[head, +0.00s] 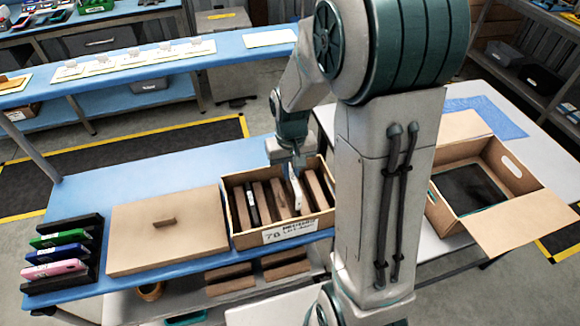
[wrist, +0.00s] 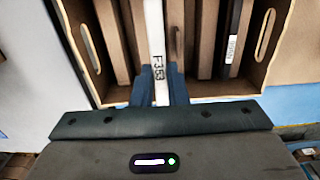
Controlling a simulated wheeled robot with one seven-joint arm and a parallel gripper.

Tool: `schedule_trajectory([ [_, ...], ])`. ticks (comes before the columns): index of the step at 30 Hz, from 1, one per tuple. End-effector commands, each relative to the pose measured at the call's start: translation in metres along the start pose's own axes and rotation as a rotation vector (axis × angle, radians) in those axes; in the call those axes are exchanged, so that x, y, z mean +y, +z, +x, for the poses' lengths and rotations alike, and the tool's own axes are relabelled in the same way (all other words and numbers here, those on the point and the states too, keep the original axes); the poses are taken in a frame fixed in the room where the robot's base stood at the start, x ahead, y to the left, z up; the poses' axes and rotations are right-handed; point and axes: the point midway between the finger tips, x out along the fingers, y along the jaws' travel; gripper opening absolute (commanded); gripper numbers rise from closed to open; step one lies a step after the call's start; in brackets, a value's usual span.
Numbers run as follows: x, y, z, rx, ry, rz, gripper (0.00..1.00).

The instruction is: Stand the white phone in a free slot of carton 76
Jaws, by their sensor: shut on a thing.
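The white phone (head: 294,195) is upright on edge, with its lower part among the brown dividers of the open carton (head: 236,219). Its edge label shows in the wrist view (wrist: 156,42). My gripper (head: 290,160) is above the carton and shut on the phone; its blue fingers (wrist: 161,88) are on either side of it. The carton's front label starts with a 7; I cannot tell the second digit for sure. A dark phone (wrist: 233,38) with a white label stands in another slot, towards the left in the head view (head: 251,204). The white phone's bottom is hidden.
A closed brown box lid (head: 166,231) lies left of the carton. A black rack (head: 62,258) holds pink, blue and green phones at the far left. Another open carton (head: 478,185) with a dark inside stands on the right table. My arm hides the middle.

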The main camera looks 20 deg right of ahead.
Motion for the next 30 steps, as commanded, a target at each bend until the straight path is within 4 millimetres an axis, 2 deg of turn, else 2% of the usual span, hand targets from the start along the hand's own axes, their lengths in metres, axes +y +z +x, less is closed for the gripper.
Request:
schedule_trajectory([
  [30,-0.001,0.000,0.074,0.000,0.000,-0.003,0.00],
])
